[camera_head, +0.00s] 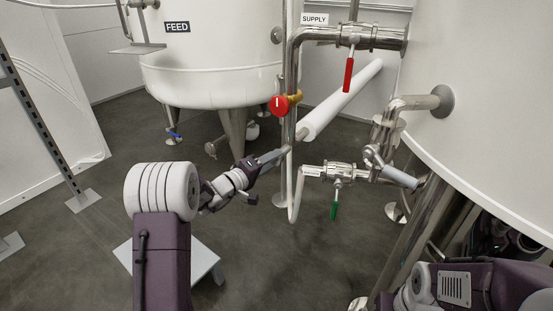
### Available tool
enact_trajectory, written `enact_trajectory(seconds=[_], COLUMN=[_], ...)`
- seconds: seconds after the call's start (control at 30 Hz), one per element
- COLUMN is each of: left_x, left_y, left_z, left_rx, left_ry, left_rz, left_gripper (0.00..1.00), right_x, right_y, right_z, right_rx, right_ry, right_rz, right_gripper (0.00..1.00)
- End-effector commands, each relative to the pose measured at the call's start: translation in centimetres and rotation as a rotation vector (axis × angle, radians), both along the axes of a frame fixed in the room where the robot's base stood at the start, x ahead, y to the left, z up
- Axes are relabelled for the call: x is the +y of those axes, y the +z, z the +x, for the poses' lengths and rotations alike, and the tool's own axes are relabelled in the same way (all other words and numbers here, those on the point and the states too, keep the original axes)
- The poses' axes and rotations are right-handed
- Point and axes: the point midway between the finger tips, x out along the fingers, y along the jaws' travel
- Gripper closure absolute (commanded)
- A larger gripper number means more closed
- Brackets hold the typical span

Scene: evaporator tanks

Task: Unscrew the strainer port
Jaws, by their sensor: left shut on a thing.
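My left gripper (250,173) is near the middle, with its arm rising from the lower left. It is shut on a slim grey piece (274,156) whose far end shows against the vertical steel supply pipe; I cannot tell whether they are joined. On the right, an angled steel fitting (374,157) carries a grey cylinder (399,177) that slants down to the right. It may be the strainer port, but no readable label shows there. No gripper is on that cylinder. Part of my right arm (455,288) fills the lower right corner; its fingertips are not visible.
A green-handled valve (335,212) is lower down. A red and yellow fitting (282,104) is on the vertical pipe. The FEED tank (205,60) stands behind, a large tank (490,110) right. Floor is clear below centre.

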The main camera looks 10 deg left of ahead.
Motion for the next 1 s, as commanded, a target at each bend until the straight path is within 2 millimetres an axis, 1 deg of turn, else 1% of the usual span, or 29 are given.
enact_trajectory(seconds=[0.17, 0.2, 0.33, 0.43, 0.7, 0.77, 0.8, 0.9, 1.0], left_x=[-0.05, -0.04, -0.01, 0.00, -0.01, -0.05, -0.08, -0.11, -0.12], left_y=[-0.05, -0.10, -0.30, -0.27, -0.26, -0.38, -0.43, -0.46, -0.40], left_z=[-0.02, -0.02, -0.02, -0.02, -0.03, -0.04, -0.04, -0.05, -0.06], left_rx=[0.002, 0.012, 0.093, 0.133, 0.143, 0.170, 0.198, 0.256, 0.279], left_ry=[-0.002, 0.000, -0.001, -0.001, -0.001, -0.001, -0.001, -0.001, -0.003], left_rz=[-0.002, -0.032, -0.276, -0.403, -0.435, -0.514, -0.598, -0.779, -0.853], left_gripper=[1.00, 1.00, 1.00, 1.00, 1.00, 1.00, 1.00, 1.00, 1.00], right_x=[0.00, 0.00, 0.00, 0.00, 0.00, 0.00, 0.00, 0.00, 0.00], right_y=[-0.01, -0.01, -0.01, 0.00, -0.01, -0.01, -0.01, 0.01, 0.02], right_z=[0.00, 0.00, 0.00, 0.00, 0.00, 0.00, 0.00, 0.00, 0.00], right_rx=[0.000, 0.000, 0.000, 0.000, 0.000, 0.000, 0.000, 0.000, 0.000], right_ry=[0.000, 0.000, 0.000, 0.000, 0.000, 0.000, 0.000, 0.000, 0.000], right_rz=[0.000, 0.000, 0.000, 0.000, 0.000, 0.000, 0.000, 0.000, 0.000], right_gripper=[0.63, 0.63, 0.63, 0.63, 0.63, 0.63, 0.63, 0.63, 0.63])
